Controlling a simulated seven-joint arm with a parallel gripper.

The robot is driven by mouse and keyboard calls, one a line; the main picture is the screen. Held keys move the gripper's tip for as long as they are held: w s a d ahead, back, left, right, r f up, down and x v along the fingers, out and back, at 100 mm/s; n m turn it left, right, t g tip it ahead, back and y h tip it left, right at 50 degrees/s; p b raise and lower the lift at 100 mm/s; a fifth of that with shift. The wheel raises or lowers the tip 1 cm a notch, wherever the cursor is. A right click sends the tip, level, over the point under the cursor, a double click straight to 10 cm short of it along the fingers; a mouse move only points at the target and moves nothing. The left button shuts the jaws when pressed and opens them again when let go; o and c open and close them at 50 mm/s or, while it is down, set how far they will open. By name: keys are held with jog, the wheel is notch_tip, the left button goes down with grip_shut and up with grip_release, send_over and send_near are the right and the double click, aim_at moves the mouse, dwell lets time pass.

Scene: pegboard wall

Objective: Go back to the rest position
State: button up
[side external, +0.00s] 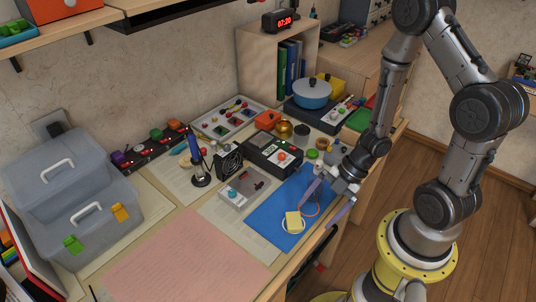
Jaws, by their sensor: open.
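My gripper (329,203) is low over the blue mat (266,231) near the table's front edge. Its two purple-grey fingers are spread wide and hold nothing that I can see. A small yellow block (293,221) sits on a white round dish or ring on the mat, just left of and below the fingers.
Left of the mat are a grey device (243,187), a black power unit (274,153), a small fan (229,162) and an upright blue tool (196,160). A blue pot (312,94) stands behind. A pink mat (187,262) lies bare at the front. A grey toolbox (80,205) is at left.

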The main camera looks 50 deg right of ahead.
jog(key=w+d+r+m+t+h, duration=0.2)
jog(key=w+r+m+t, duration=0.3)
jog(key=r, duration=0.5)
jog(key=w+d+r+m+t+h, duration=0.1)
jog(key=w+r+m+t+h, duration=0.1)
jog(key=w+r+m, duration=0.6)
jog(key=s+d+r+m+g+h, duration=0.2)
jog(key=s+d+r+m+h, duration=0.25)
jog(key=s+r, duration=0.45)
jog(key=s+a+m+g+y, duration=0.1)
jog(key=s+a, duration=0.4)
jog(key=s, duration=0.6)
jog(key=shift+r+m+g+y, duration=0.15)
jog(key=shift+m+g+y, duration=0.2)
jog(key=shift+g+y, duration=0.45)
